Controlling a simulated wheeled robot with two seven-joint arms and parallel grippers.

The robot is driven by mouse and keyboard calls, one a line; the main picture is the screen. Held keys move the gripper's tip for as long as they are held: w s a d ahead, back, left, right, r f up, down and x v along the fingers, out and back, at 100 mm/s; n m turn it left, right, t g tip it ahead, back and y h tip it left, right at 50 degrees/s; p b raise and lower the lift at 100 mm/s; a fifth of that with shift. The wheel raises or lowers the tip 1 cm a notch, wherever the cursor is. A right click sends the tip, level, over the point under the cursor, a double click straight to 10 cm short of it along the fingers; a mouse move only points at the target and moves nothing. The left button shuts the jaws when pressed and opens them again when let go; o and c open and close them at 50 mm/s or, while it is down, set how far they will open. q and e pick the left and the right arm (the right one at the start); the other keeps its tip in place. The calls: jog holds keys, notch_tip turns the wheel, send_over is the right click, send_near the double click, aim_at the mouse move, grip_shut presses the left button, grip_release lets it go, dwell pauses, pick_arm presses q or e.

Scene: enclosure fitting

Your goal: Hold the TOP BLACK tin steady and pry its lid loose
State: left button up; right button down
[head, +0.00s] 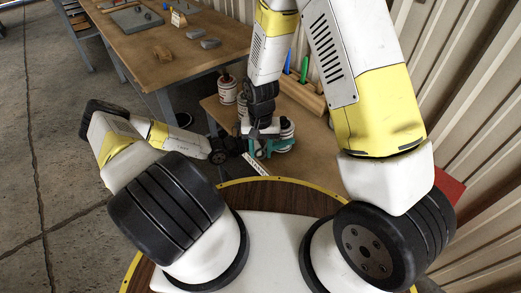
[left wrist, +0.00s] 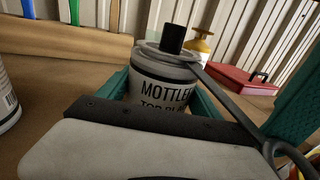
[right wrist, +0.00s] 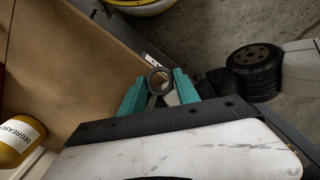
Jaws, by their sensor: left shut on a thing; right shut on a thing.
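The grey tin labelled "MOTTLED TOP BL…" (left wrist: 160,92) stands upright in the left wrist view, its lower part hidden by my gripper body. It shows partly in the head view (head: 287,130). My left gripper (left wrist: 158,103) is shut around it, with teal fingers on both sides. A lid with a black knob (left wrist: 172,39) sits on top. A dark pry tool (left wrist: 235,100) slants up to the lid's rim; contact under the lid cannot be told. My right gripper (right wrist: 158,92) is shut on the tool's ring end (right wrist: 158,78).
Other tins (head: 227,89) stand at the bench's left side. A wooden rack with coloured handles (head: 303,92) is at the back by the corrugated wall. A red case (left wrist: 240,80) and a yellow degreaser bottle (right wrist: 20,140) are nearby. Both arms are close together.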

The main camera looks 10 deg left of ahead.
jog(key=shift+w+f, duration=0.15)
jog(key=shift+f, duration=0.05)
jog(key=shift+r, duration=0.25)
jog(key=shift+r, duration=0.35)
jog(key=shift+r, duration=0.1)
jog(key=shift+s+a+r, duration=0.15)
jog(key=shift+s+a, duration=0.15)
jog(key=shift+s, duration=0.3)
jog(key=shift+s+a+r, duration=0.15)
jog(key=shift+s+a, duration=0.2)
jog(key=shift+s, duration=0.25)
jog(key=shift+s+a+r, duration=0.15)
jog(key=shift+s+a, duration=0.15)
jog(key=shift+s, duration=0.3)
jog(key=shift+r, duration=0.1)
jog(key=shift+r, duration=2.9)
